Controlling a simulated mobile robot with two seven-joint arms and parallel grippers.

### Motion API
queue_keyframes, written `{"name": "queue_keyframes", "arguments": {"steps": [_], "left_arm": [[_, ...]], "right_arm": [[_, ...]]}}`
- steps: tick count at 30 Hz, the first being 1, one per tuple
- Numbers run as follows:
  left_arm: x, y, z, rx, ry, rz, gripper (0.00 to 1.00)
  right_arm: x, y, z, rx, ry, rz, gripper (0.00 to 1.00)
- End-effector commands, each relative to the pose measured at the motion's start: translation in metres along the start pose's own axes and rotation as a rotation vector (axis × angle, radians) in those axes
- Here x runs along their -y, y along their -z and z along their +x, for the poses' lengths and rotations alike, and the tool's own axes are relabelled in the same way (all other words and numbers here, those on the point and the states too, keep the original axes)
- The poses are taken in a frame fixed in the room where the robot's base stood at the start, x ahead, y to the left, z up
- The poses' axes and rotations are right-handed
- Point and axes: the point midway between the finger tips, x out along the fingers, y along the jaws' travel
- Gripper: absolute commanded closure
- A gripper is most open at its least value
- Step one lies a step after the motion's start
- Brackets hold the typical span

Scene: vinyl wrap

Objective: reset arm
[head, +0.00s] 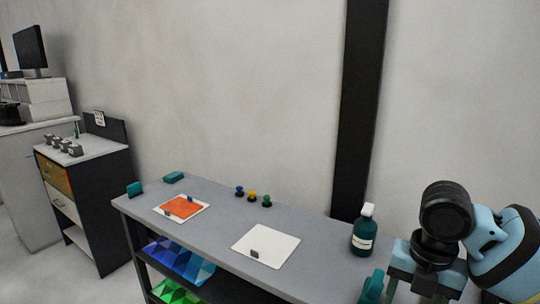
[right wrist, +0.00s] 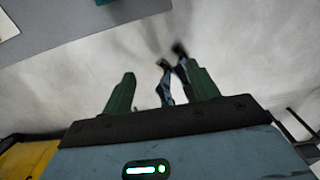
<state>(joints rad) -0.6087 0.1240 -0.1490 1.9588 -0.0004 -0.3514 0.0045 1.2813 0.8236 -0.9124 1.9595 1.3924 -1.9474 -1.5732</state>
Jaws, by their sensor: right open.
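My right arm (head: 490,245) is folded at the right edge of the head view, beside the right end of the grey table (head: 210,203). In the right wrist view my right gripper (right wrist: 162,85) is open, its two green fingers wide apart. Nothing is held between them. Pale floor shows beyond the fingers, along with thin dark and blue shapes that I cannot identify. The table's grey edge shows at the top left of that view, clear of the fingers. My left gripper is not in view.
On the table are an orange sheet (head: 182,206) on a white panel, a bare white panel (head: 265,245), several small colored knobs (head: 252,196), teal blocks (head: 173,177) and a dark green bottle (head: 363,232). A dark cabinet (head: 100,190) stands left. A black post (head: 359,110) rises behind.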

Motion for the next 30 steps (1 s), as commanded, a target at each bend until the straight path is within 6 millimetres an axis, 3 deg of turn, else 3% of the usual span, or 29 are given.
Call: {"name": "queue_keyframes", "arguments": {"steps": [1,11,18,24,30], "left_arm": [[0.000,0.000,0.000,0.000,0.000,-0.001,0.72],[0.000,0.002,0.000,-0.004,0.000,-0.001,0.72],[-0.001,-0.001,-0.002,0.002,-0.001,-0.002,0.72],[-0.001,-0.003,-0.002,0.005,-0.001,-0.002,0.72],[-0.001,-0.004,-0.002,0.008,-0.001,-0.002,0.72]], "right_arm": [[-0.008,0.005,0.015,-0.016,-0.021,0.025,0.41],[-0.056,0.025,0.084,-0.082,-0.219,0.279,0.41],[-0.093,0.052,0.151,-0.197,-0.420,0.614,0.41],[-0.105,0.074,0.203,-0.303,-0.567,0.940,0.41],[-0.095,0.095,0.251,-0.392,-0.685,1.281,0.41]]}}
